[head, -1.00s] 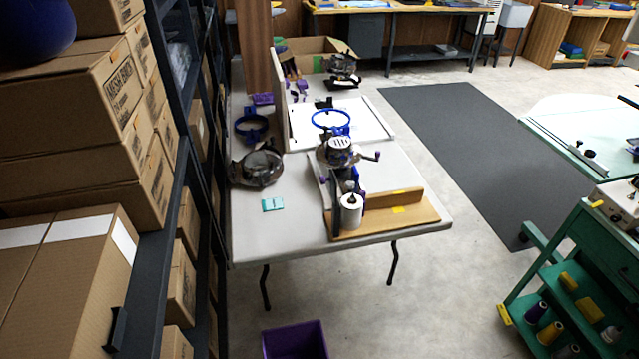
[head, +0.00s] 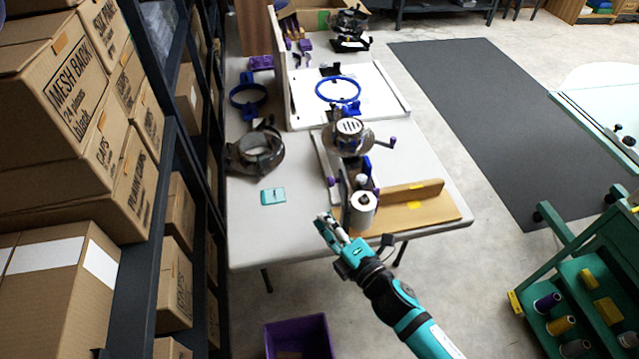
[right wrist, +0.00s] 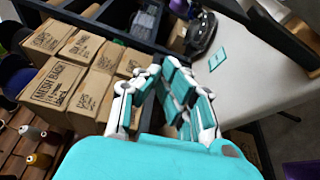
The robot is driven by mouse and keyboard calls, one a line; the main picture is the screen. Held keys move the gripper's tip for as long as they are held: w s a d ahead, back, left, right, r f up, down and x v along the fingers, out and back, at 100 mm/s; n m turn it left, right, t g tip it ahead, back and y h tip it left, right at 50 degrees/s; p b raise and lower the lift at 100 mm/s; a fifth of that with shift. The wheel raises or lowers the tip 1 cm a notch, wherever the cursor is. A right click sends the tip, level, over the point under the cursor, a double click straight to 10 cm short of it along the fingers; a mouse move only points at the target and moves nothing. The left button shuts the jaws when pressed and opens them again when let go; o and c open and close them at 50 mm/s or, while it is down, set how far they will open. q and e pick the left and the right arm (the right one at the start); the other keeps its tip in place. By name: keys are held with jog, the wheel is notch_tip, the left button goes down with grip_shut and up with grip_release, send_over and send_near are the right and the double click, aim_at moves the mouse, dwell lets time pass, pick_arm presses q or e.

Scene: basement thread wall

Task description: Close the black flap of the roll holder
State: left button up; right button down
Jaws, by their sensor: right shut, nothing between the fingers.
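The roll holder stands at the table's front edge in the head view, with a white roll (head: 363,211) upright on a wooden board (head: 425,207). A dark upright plate (head: 345,203), which looks like the black flap, is just left of the roll; its angle is too small to tell. My right gripper (head: 324,221) is shut and empty, at the table's front edge, left of and slightly below the roll in the picture. In the right wrist view its fingers (right wrist: 160,72) are close together with nothing between them. My left gripper is not in view.
A teal card (head: 273,196) lies on the grey table (head: 290,240). A cap-press-like device (head: 350,135) stands behind the roll. A dark round clamp (head: 255,152) is at left. Shelves with boxes (head: 75,90) line the left. A purple bin (head: 300,338) is on the floor.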

jog(key=w+a+p, duration=0.1)
jog(key=w+p, duration=0.2)
jog(key=w, duration=0.5)
jog(key=shift+w, duration=0.25)
jog(key=shift+d, duration=0.15)
